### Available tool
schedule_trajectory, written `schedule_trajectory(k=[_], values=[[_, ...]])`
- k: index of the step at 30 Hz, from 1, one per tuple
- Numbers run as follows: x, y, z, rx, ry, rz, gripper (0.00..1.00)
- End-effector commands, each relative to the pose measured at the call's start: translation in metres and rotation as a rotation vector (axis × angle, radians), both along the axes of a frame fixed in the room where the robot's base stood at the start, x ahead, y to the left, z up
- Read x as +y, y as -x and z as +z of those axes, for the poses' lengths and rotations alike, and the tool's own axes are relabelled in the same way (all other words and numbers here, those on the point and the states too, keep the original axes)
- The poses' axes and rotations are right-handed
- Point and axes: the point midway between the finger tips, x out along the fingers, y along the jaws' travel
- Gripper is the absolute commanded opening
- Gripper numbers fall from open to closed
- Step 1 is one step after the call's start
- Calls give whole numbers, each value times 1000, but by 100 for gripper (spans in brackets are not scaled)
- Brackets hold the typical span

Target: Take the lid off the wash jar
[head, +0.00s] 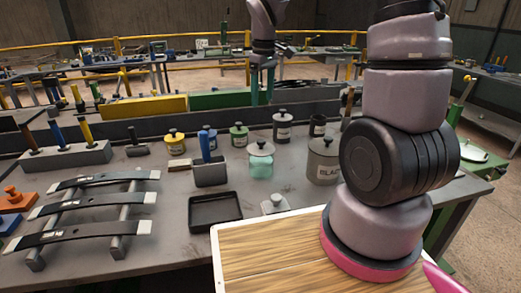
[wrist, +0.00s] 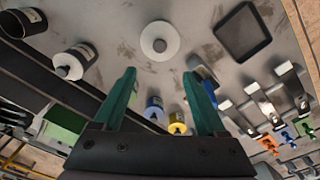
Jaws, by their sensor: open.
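The wash jar (head: 261,166) is a clear jar with pale teal liquid, standing upright on the grey bench. Its round grey lid (head: 261,148) with a small dark knob is on top. In the wrist view the lid (wrist: 160,41) appears as a pale disc with a grey knob, beyond the fingertips. My gripper (head: 262,98) hangs with its teal fingers pointing down, above the bench and apart from the jar. In the wrist view the fingers (wrist: 165,78) are spread, with nothing held between them.
Behind are yellow (head: 176,143), green (head: 239,137) and dark (head: 282,127) lidded jars. An empty black tray (head: 214,222) and a small knobbed pale object (head: 275,206) are in front.

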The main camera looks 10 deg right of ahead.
Motion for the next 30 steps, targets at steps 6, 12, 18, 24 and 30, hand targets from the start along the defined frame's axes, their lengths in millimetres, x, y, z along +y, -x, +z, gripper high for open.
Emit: schedule_trajectory(k=[6, 12, 18, 24, 30], values=[[11, -14, -37, 59, 18, 124, 74], [12, -14, -65, 73, 21, 145, 74], [11, -14, -93, 71, 21, 143, 74], [9, -13, -108, 70, 21, 142, 74], [2, -11, -138, 72, 21, 141, 74]])
